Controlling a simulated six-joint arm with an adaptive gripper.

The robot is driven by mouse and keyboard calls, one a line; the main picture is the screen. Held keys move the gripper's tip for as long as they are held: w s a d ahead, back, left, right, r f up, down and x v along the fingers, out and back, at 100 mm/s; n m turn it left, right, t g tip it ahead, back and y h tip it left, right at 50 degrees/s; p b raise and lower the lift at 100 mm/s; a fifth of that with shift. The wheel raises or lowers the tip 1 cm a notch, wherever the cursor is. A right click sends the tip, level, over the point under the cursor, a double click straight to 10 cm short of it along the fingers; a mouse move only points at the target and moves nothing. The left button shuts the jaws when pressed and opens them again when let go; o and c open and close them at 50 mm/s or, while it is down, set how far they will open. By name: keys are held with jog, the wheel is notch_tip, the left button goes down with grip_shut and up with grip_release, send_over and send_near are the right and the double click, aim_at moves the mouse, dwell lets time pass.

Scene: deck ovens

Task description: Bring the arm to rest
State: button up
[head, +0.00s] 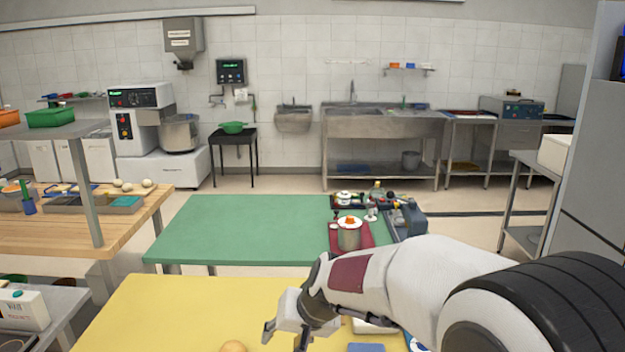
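My arm reaches in from the lower right in the head view and bends down over the yellow table (165,310). My gripper (285,338) hangs above the yellow top, near the bottom edge of the picture. Its two fingers look spread apart, and I see nothing between them. A round tan item (233,346) lies on the yellow top to the left of the gripper, apart from it. My arm hides part of the table's right side.
A green table (240,225) stands beyond, with a metal pot (349,238) on a dark red mat and small items at its right end. A wooden bench (125,210) with a shelf is on the left. A grey cabinet (590,180) stands at the right.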

jog(key=s+d+r+h, duration=0.2)
jog(key=s+d+r, duration=0.1)
jog(key=s+d, duration=0.8)
jog(key=s+d+r+h, duration=0.2)
jog(key=s+d+r, duration=0.2)
jog(key=s+d, duration=0.7)
jog(key=s, duration=0.8)
jog(key=shift+s+d+r+m+t, duration=0.15)
jog(key=shift+s+d+m+t, duration=0.15)
jog(key=shift+s+d, duration=0.1)
